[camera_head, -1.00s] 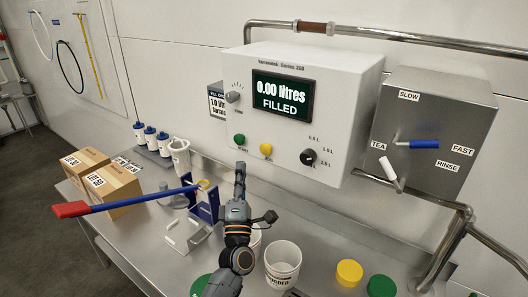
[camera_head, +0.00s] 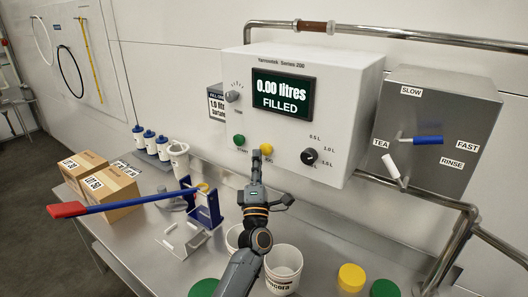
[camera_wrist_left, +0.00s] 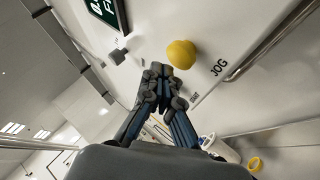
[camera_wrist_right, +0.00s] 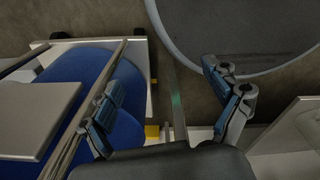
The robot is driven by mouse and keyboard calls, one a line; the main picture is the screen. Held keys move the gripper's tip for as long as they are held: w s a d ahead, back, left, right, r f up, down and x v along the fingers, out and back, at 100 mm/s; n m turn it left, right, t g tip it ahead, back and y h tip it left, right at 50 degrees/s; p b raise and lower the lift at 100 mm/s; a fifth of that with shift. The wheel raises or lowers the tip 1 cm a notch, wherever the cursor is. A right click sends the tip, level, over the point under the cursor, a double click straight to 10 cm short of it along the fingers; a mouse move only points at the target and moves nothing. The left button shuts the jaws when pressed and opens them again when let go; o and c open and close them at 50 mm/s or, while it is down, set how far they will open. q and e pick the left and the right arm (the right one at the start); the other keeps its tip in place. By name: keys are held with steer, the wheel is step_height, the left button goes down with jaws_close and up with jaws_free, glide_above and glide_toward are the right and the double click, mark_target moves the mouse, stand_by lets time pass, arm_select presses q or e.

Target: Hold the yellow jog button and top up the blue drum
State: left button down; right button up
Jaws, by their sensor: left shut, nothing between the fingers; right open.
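The yellow jog button (camera_head: 266,149) is on the front of the white control box (camera_head: 305,100). It also shows in the left wrist view (camera_wrist_left: 181,54), beside the word JOG. My left gripper (camera_head: 255,158) is shut and empty, its tips just below and left of the button. In the left wrist view its closed tips (camera_wrist_left: 160,74) are close to the button; I cannot tell whether they touch. The display (camera_head: 283,92) reads 0.00 litres FILLED. My right gripper (camera_wrist_right: 168,88) is open and empty. A large blue rounded body (camera_wrist_right: 78,66), possibly the drum, shows beside it.
A green button (camera_head: 239,140) and a black knob (camera_head: 309,156) flank the jog button. A blue bar with a red end (camera_head: 68,210) extends over the bench. White tubs (camera_head: 284,266), boxes (camera_head: 108,188) and a steel pipe (camera_head: 448,240) surround the bench area.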

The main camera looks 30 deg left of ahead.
arm_select(q)
steer(key=shift+w, duration=0.15)
stand_by(1.0)
steer(key=shift+w+b, duration=0.3)
steer(key=shift+w+d+b, duration=0.1)
steer(key=shift+w+b, duration=0.25)
steer(key=shift+w, duration=0.15)
stand_by(6.0)
